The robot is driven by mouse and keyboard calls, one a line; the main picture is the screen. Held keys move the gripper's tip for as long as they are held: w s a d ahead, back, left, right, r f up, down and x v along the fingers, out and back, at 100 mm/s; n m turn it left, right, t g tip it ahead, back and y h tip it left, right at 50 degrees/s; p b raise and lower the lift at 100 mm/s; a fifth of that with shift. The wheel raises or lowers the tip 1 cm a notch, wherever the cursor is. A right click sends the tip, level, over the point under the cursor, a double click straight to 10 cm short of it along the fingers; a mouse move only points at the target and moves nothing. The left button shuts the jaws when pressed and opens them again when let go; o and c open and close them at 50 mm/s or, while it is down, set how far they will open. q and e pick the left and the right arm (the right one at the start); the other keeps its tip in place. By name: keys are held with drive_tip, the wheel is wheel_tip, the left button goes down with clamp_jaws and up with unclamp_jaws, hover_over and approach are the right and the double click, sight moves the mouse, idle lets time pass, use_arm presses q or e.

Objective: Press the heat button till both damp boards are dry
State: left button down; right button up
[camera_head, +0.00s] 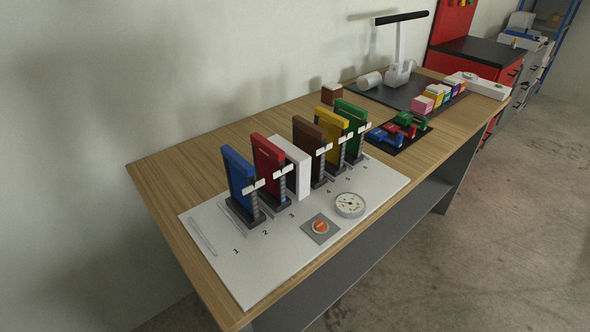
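An orange-red round heat button (320,227) sits on a grey square plate at the front of the white numbered panel (262,268). A round white dial (350,205) is just to its right; its reading is too small to tell. Standing upright in a row on the panel are a blue board (238,177), a red board (267,162), a brown board (308,148), a yellow board (331,130) and a green board (351,122). A plain white block (294,163) stands between red and brown. I cannot tell which boards are damp. Neither gripper shows.
A black mat (384,149) with red, green and blue parts lies right of the panel. Behind are a small brown block (331,93), a lamp-like stand (399,70) and several coloured boxes (424,104). The wooden table's (165,171) left end is clear.

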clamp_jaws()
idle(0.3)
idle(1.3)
